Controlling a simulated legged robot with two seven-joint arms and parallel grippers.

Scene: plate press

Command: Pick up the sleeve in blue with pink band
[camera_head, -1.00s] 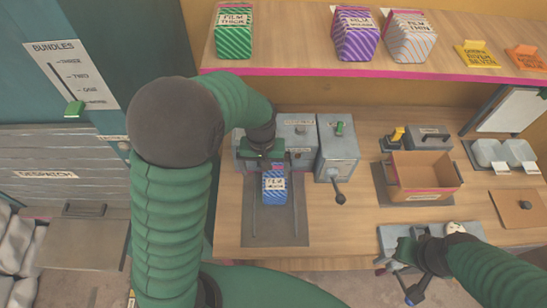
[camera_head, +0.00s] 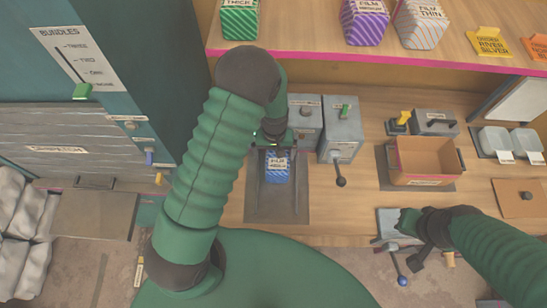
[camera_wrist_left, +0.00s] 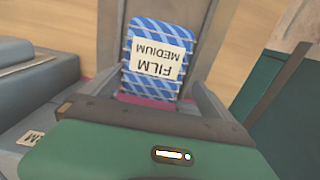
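The blue striped sleeve (camera_head: 277,170), labelled FILM MEDIUM, sits on the dark grey plate of the press on the bench. In the left wrist view the sleeve (camera_wrist_left: 150,85) shows its cream label upside down and a pink band at its near end. My left gripper (camera_head: 272,144) is right at the sleeve's far end, its fingers pointing toward it. In the left wrist view its grey fingers stand apart on either side of the sleeve, with a gap visible at the right. My right gripper (camera_head: 412,232) is over the bench's front edge, away from the sleeve; its fingers are unclear.
A grey box with a lever (camera_head: 341,135) stands just right of the press. A cardboard box (camera_head: 428,161) is farther right. Green, purple and silver striped sleeves stand on the pink-edged shelf (camera_head: 380,53) above. A teal cabinet is at the left.

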